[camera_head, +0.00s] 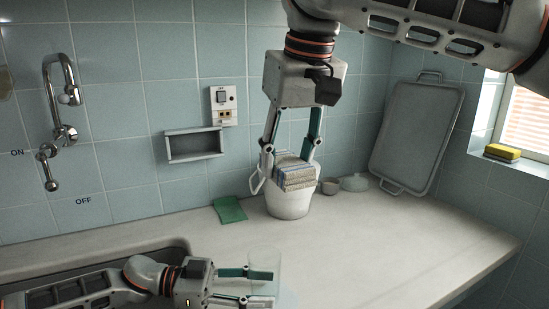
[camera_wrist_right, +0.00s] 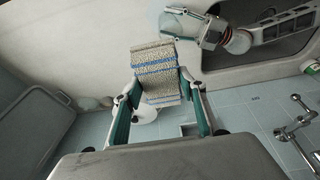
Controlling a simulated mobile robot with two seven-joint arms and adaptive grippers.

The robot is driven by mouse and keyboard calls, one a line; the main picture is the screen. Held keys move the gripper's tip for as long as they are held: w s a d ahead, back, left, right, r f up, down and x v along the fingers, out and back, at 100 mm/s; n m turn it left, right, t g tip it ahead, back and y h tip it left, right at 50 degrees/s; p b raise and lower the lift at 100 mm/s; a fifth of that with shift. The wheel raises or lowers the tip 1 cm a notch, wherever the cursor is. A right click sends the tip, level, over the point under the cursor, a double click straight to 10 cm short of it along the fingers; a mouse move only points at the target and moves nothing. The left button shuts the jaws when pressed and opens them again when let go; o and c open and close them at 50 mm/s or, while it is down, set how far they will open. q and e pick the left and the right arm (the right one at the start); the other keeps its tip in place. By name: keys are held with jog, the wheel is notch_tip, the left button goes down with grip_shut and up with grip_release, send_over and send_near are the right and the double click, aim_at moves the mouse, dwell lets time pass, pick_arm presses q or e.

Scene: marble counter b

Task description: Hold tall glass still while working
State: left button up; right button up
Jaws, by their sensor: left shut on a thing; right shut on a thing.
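The tall glass (camera_head: 264,257) is clear and faint, upright near the counter's front edge. My left gripper (camera_head: 265,287) is shut on it from the left; both also show at the top of the right wrist view, with the glass (camera_wrist_right: 176,24) between the fingers. My right gripper (camera_head: 290,158) points down and is shut on a folded beige cloth with blue stripes (camera_head: 297,180). The cloth (camera_wrist_right: 155,70) hangs between its fingers in the right wrist view. In the head view it overlaps a white container with a handle (camera_head: 288,208); I cannot tell whether they touch.
A green cloth (camera_head: 230,209) lies left of the container. A small cup (camera_head: 330,187) and a lidded bowl (camera_head: 355,183) stand to its right. A grey tray (camera_head: 416,135) leans in the corner. The sink (camera_head: 95,266) is at left. The counter's right part is clear.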

jog(key=shift+d, duration=0.95)
pick_arm(q)
jog(key=o, duration=0.9)
